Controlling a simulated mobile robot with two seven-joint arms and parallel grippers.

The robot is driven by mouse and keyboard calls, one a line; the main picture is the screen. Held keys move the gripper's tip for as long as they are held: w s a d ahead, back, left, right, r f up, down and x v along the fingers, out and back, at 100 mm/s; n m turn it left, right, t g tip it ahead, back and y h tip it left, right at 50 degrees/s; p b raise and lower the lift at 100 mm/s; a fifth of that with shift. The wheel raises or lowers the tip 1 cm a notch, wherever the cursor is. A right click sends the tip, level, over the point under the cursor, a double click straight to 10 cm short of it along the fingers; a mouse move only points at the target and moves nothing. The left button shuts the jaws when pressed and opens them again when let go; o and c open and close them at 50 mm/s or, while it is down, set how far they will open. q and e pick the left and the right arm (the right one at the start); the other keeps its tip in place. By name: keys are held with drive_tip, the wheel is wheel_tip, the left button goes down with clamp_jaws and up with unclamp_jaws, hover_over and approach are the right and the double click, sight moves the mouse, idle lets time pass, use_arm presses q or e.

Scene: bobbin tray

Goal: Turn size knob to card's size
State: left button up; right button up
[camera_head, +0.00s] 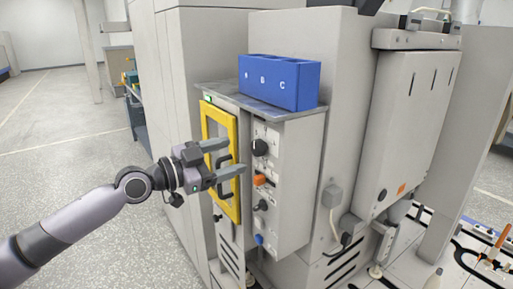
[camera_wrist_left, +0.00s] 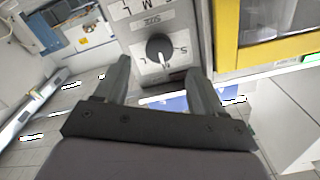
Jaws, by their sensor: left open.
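The size knob (camera_wrist_left: 158,47) is a round black dial on a grey panel in the left wrist view, below an upside-down SIZE label. Letters surround it, and a pale pointer mark shows on its lower part; I cannot tell its exact setting. In the head view a black knob (camera_head: 260,147) is at the top of the control panel. My left gripper (camera_head: 230,157) is open and empty, its fingers pointing at the panel. In the left wrist view my left gripper (camera_wrist_left: 160,67) has a fingertip on each side below the knob, apart from it. I cannot make out a card.
A yellow-framed door (camera_head: 235,180) is left of the panel, close behind the fingers. An orange switch (camera_head: 260,180) and a blue knob (camera_head: 259,239) are lower on the panel. A blue bin (camera_head: 284,80) marked A, B, C stands on top. Open floor is at the left.

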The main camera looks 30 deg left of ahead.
sight(254, 149)
use_arm(q)
drive_tip(key=shift+p+x, duration=0.7)
drive_tip(key=shift+x, duration=0.8)
drive_tip(key=shift+p+x, duration=0.45)
drive_tip(key=shift+x, duration=1.35)
drive_tip(key=c, duration=1.1)
